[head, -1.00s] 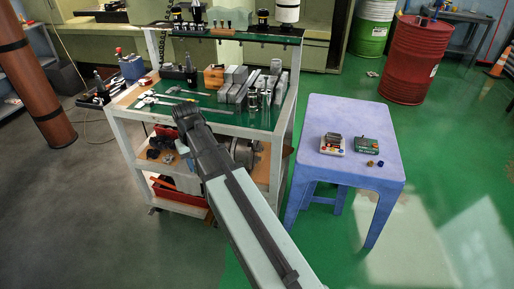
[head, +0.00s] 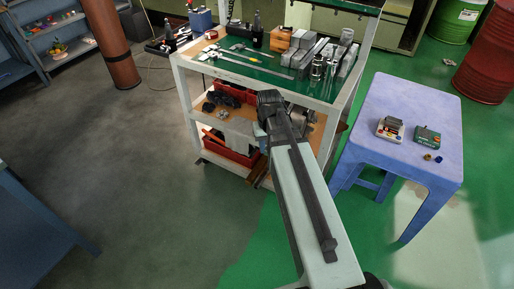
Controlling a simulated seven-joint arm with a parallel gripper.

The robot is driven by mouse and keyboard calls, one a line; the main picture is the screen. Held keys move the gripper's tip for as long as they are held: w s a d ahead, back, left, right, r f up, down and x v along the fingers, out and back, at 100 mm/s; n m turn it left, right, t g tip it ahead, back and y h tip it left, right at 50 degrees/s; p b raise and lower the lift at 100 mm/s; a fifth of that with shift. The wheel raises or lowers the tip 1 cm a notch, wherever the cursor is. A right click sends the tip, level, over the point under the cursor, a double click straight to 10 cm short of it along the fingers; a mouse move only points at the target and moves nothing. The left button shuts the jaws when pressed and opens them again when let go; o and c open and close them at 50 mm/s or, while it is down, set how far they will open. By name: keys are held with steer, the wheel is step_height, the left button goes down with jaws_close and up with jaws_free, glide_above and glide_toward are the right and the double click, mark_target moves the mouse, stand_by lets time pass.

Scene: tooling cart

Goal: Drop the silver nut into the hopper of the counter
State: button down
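On the blue stool-like table (head: 385,160) stand a cream device (head: 389,130) with a dark block on top and coloured spots on its front, and a green device (head: 427,138) with a dark top. Either could be the counter; I cannot tell which, and no hopper is clear. A small gold-brown piece (head: 428,157) and a small blue piece (head: 438,160) lie in front of the green device. I cannot make out a silver nut. My arm reaches up to a dark end (head: 270,101) before the cart, left of the table. Its fingers cannot be made out.
A white-framed cart (head: 183,98) with a green top (head: 270,76) stands behind my arm, holding metal blocks (head: 312,52), calipers and cylinders. A red bin (head: 228,150) sits on its lower shelf. Red (head: 488,70) and green drums stand at back right. Grey floor at left is mostly open.

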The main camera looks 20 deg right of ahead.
steer(key=d+r+m, duration=0.2)
steer(key=d+r, duration=0.1)
steer(key=d, duration=1.2)
steer(key=d+r+m, duration=0.2)
steer(key=d+r, duration=0.1)
steer(key=d, duration=1.3)
steer(key=m, duration=0.1)
glide_toward(394, 125)
steer(key=w, duration=0.4)
steer(key=shift+d+f, duration=0.2)
steer(key=shift+f, duration=1)
steer(key=shift+d+f, duration=0.2)
steer(key=shift+f, duration=1)
steer(key=c, duration=0.8)
jaws_free()
